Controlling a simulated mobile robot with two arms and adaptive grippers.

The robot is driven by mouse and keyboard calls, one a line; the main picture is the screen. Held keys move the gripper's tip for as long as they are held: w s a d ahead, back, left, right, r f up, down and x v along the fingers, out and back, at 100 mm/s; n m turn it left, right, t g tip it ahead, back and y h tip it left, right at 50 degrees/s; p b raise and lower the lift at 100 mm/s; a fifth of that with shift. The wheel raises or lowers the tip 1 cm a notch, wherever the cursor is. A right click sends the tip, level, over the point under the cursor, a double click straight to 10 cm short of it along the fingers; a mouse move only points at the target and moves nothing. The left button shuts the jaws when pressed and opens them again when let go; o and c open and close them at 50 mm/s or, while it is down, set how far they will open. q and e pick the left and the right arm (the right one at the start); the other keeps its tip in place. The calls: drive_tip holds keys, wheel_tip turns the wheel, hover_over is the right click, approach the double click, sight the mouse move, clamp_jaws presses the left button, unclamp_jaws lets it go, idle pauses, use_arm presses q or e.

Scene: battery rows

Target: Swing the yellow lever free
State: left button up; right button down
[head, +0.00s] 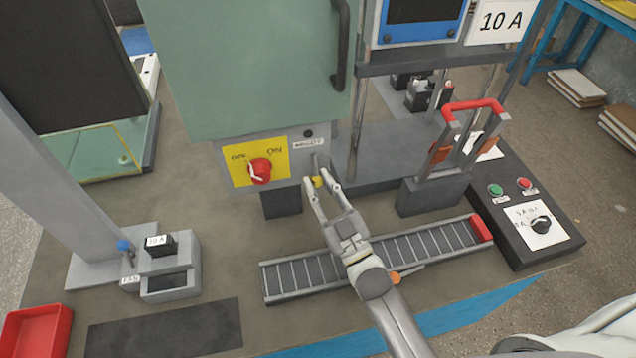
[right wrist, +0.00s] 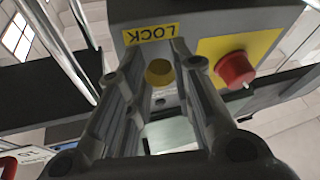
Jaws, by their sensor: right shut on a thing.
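The yellow lever (head: 317,182) shows as a small yellow knob on the front of the grey switch box, right of the red knob and below a small white label. In the right wrist view its round yellow end (right wrist: 160,72) sits between the finger pads, just below a LOCK label (right wrist: 151,33). My right gripper (head: 321,186) is shut on the lever; the fingers hide part of it. The red rotary knob (head: 260,171) is on a yellow ON plate, clear of the fingers; it also shows in the right wrist view (right wrist: 235,70). My left gripper is not in view.
A green cabinet door (head: 240,65) with a dark handle hangs above the switch box. A slotted grey rail (head: 440,240) lies under my right forearm. A red-handled frame (head: 472,106) and a button panel (head: 525,210) stand to the right.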

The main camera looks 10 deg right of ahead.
drive_tip(key=c, duration=1.2)
unclamp_jaws()
drive_tip(key=shift+c, duration=0.2)
drive_tip(key=v, duration=0.7)
drive_tip(key=shift+s+d, duration=0.15)
drive_tip(key=shift+s, duration=0.05)
drive_tip(key=shift+f, duration=0.1)
